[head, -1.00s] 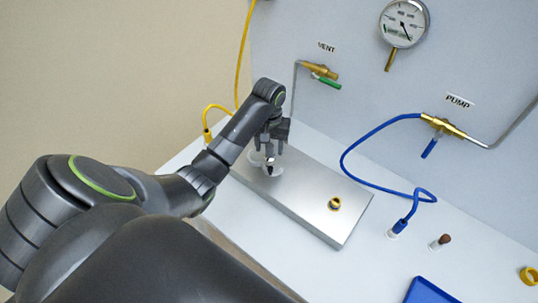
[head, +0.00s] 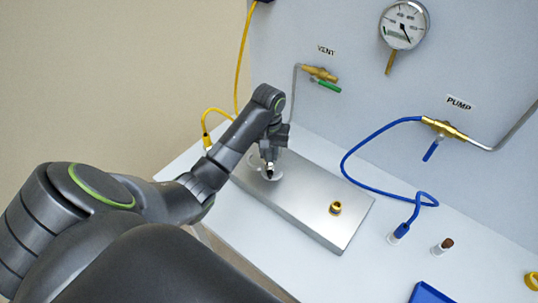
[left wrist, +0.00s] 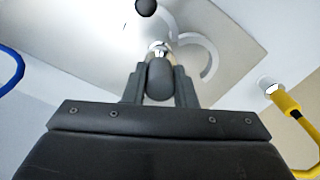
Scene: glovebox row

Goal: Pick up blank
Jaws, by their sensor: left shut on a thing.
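My left gripper (head: 268,160) points down over the back left part of the metal plate (head: 300,200). In the left wrist view, my left gripper (left wrist: 160,88) is shut on a dark rounded piece with a shiny metal end (left wrist: 160,46), which I take to be the blank. In the head view its small dark-and-silver tip (head: 269,173) shows below the fingers. I cannot tell whether the blank still touches the plate. My right gripper is out of view.
A yellow hose (head: 206,125) is close behind the arm. A blue hose (head: 352,160) loops at the right, near a brown-topped piece (head: 447,243) and a blue tray (head: 428,294). A black knob (left wrist: 146,6) shows in the wrist view.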

